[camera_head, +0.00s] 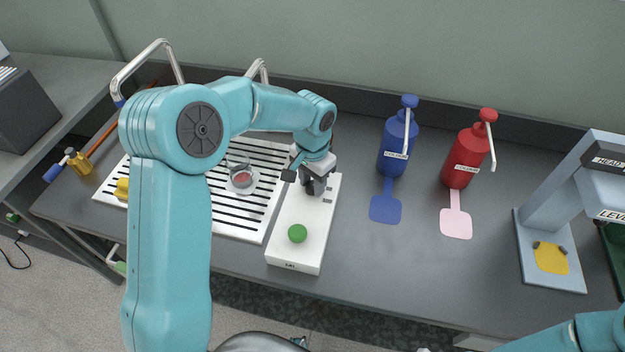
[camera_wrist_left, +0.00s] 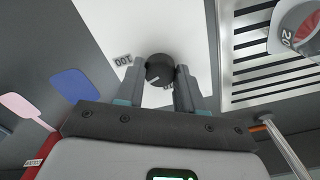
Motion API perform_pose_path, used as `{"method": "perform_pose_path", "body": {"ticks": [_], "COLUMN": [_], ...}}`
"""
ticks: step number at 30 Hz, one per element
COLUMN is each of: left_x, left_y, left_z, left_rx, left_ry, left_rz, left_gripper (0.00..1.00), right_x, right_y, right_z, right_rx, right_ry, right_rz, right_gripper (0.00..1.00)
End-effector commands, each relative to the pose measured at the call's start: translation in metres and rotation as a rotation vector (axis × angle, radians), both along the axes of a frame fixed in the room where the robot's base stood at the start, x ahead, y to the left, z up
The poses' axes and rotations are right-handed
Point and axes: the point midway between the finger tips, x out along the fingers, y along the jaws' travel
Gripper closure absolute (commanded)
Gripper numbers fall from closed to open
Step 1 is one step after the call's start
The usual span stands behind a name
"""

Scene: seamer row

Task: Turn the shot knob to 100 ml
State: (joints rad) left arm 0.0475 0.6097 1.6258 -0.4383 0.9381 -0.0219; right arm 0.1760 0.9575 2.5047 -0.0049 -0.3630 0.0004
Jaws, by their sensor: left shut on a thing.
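The shot knob (camera_wrist_left: 160,69) is a dark round knob with a white pointer mark, on a white box (camera_head: 287,259). In the left wrist view a label reading 100 (camera_wrist_left: 122,60) stands upside down to the left of the knob. The pointer mark slants toward the lower left, not straight at that label. Another label below the knob is partly hidden by the fingers. My left gripper (camera_head: 313,184) is shut on the knob, one finger on each side; in the head view it hides most of the knob. My right gripper is out of view.
A green button (camera_head: 298,233) is on the box's near end. A slotted white drip tray (camera_head: 236,229) with a cup (camera_head: 241,178) lies to the left. A blue bottle (camera_head: 396,150) and a red bottle (camera_head: 466,160) stand to the right, with a grey lever stand (camera_head: 553,215) farther right.

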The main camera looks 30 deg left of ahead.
Motion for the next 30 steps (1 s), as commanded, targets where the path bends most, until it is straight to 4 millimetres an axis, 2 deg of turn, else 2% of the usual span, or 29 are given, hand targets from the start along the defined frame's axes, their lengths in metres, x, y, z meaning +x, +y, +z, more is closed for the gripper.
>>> {"method": "perform_pose_path", "body": {"ticks": [18, 30], "left_x": [0.001, 0.001], "left_y": [0.001, 0.001], "left_z": [0.003, 0.003], "left_rx": [0.0, 0.001], "left_ry": [-0.003, -0.005], "left_rz": [-0.559, -0.777], "left_gripper": [0.94, 0.94], "right_x": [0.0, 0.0], "right_y": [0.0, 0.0], "right_z": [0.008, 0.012], "right_rx": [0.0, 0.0], "right_ry": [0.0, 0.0], "right_rz": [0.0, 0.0], "right_gripper": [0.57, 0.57]}}
